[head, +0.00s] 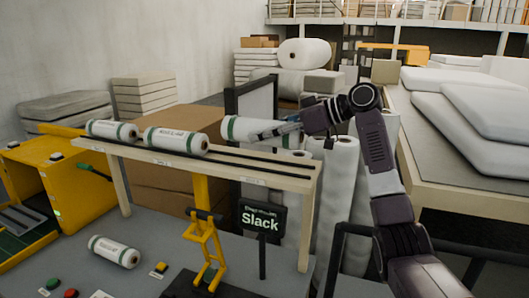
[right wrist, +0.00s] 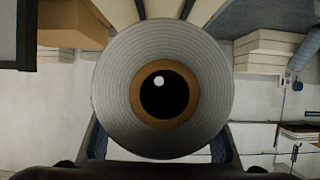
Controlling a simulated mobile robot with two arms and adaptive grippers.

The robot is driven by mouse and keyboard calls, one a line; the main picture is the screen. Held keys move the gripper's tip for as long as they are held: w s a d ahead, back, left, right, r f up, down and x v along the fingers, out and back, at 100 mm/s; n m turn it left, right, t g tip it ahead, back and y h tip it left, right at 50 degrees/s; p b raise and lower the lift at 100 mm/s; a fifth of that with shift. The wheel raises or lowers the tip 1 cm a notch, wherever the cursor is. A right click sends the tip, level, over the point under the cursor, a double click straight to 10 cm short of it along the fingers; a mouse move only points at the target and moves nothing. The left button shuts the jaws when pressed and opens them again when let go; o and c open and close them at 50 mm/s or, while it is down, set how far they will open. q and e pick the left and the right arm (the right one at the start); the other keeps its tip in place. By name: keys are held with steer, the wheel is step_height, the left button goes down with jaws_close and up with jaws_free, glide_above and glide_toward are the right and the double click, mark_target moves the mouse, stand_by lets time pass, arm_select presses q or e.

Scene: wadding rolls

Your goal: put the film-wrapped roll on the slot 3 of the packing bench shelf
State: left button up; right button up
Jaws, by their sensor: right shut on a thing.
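A white roll with green end bands (head: 237,129) is held at the right end of the packing bench shelf (head: 285,172). My right gripper (head: 280,131) is shut on it from the right. In the right wrist view the end of this roll (right wrist: 112,85) fills the middle, with grey layers around a brown core; the fingers show at both sides below. The roll lies roughly level, over or just behind the shelf's back edge; I cannot tell whether it touches the shelf. Two similar labelled rolls rest on the shelf, one at left (head: 112,130) and one in the middle (head: 175,140). My left gripper is out of view.
Another labelled roll (head: 114,251) lies on the grey bench top below the shelf. A black "Slack" sign (head: 262,219) and a yellow stand (head: 207,245) stand in front of the shelf. Tall white rolls (head: 337,190) stand behind its right end. A yellow machine (head: 75,180) is at left.

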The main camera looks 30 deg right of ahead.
mark_target(265, 166)
steer(key=shift+d+f, duration=0.1)
steer(key=shift+f, duration=0.85)
step_height(265, 166, down, 4)
steer(key=shift+r+p, duration=0.25)
steer(key=shift+p, duration=0.25)
steer(key=shift+f, duration=0.4)
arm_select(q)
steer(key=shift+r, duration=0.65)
arm_select(e)
steer(key=o, duration=1.3)
steer(key=shift+f, duration=0.1)
steer(key=shift+c, duration=0.2)
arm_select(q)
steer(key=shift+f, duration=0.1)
